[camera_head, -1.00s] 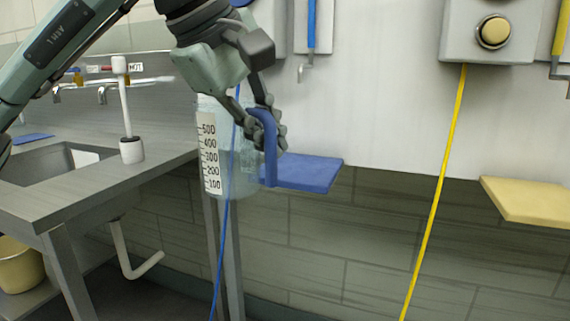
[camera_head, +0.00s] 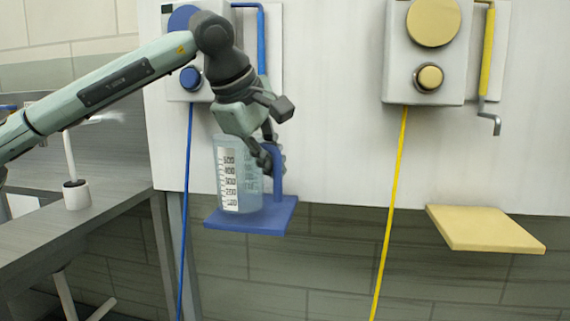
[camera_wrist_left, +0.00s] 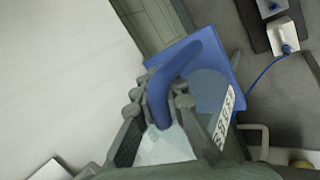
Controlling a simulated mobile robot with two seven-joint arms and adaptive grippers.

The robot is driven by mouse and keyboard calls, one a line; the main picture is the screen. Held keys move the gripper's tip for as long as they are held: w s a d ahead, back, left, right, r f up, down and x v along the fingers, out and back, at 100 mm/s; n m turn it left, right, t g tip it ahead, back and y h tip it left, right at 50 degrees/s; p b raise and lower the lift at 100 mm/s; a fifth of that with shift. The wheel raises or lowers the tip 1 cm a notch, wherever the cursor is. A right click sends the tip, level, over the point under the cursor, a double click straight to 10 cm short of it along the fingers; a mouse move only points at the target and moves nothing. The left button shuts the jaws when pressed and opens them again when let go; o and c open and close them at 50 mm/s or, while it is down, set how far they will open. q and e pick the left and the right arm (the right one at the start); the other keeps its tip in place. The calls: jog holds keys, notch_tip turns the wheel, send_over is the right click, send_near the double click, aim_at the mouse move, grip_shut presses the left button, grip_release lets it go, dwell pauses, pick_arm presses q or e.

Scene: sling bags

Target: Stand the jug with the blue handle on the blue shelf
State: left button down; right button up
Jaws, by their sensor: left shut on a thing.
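The clear jug (camera_head: 241,172) with the blue handle (camera_head: 278,174) and a white measuring scale is upright over the blue shelf (camera_head: 262,222) in the head view. Its base appears at the shelf's top, but I cannot tell whether it touches. My left gripper (camera_head: 272,158) is shut on the blue handle. In the left wrist view, the handle (camera_wrist_left: 162,92) lies between the fingers (camera_wrist_left: 155,100), with the blue shelf (camera_wrist_left: 208,42) behind the jug. My right gripper is in neither view.
A yellow shelf (camera_head: 485,229) juts from the wall at the right. Blue and yellow cords hang down from wall boxes, the yellow-dialled box (camera_head: 425,55) among them. A grey counter (camera_head: 110,200) stands at the left. The wall between the shelves is clear.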

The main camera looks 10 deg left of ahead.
pick_arm(q)
jog(key=w, duration=0.1)
jog(key=w+d, duration=0.1)
jog(key=w+f+p, duration=0.1)
jog(key=shift+w+d, duration=0.2)
jog(key=shift+w, duration=0.05)
jog(key=shift+f, duration=0.25)
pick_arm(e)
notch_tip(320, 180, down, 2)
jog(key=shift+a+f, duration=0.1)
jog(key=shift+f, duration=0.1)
pick_arm(q)
jog(key=shift+f, duration=0.15)
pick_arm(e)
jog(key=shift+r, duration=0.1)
pick_arm(q)
jog(key=shift+s, duration=0.1)
jog(key=c, duration=1.9)
grip_release()
jog(key=o, duration=0.3)
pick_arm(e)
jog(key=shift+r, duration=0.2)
